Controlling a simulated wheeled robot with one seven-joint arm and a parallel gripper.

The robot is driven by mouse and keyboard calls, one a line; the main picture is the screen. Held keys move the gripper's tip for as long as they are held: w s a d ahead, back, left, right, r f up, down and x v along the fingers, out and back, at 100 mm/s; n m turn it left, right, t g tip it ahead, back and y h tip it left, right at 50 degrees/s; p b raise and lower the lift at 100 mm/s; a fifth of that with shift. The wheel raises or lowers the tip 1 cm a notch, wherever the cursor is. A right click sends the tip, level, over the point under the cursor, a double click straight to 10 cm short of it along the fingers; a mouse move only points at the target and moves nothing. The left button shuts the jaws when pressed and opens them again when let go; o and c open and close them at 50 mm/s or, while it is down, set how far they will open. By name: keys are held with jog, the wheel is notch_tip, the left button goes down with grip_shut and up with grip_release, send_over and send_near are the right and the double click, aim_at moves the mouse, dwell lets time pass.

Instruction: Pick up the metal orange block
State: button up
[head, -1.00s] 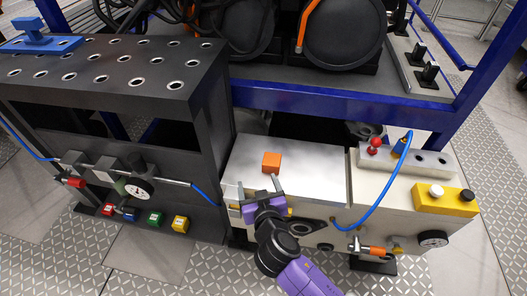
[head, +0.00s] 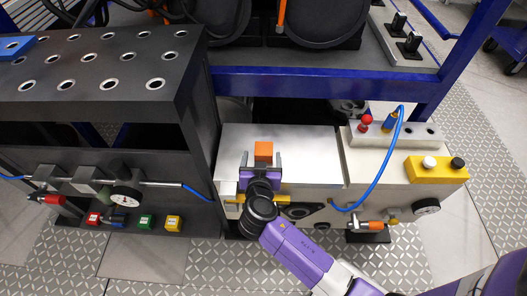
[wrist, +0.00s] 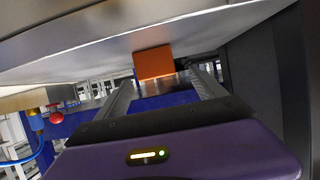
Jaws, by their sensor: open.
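The orange block (head: 263,149) sits on the silver metal top (head: 312,150) of the low cabinet, towards its left part. My purple gripper (head: 263,160) is open, its two fingers pointing away from me with the block between or just beyond their tips. In the wrist view the block (wrist: 154,63) stands just past the fingertips (wrist: 168,82), roughly centred between them. The fingers do not visibly touch it; the exact gap at its sides is hard to tell.
A dark rack with round holes (head: 100,85) rises close on the left. A blue frame beam (head: 330,82) runs behind the metal top. To the right are a blue hose (head: 381,175), a red knob (head: 366,120) and a yellow button box (head: 437,168). The metal top right of the block is clear.

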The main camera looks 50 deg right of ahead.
aim_at(263, 154)
jog(key=shift+s+x, duration=0.2)
jog(key=shift+x, duration=2.55)
jog(key=shift+d+f, duration=0.1)
grip_shut()
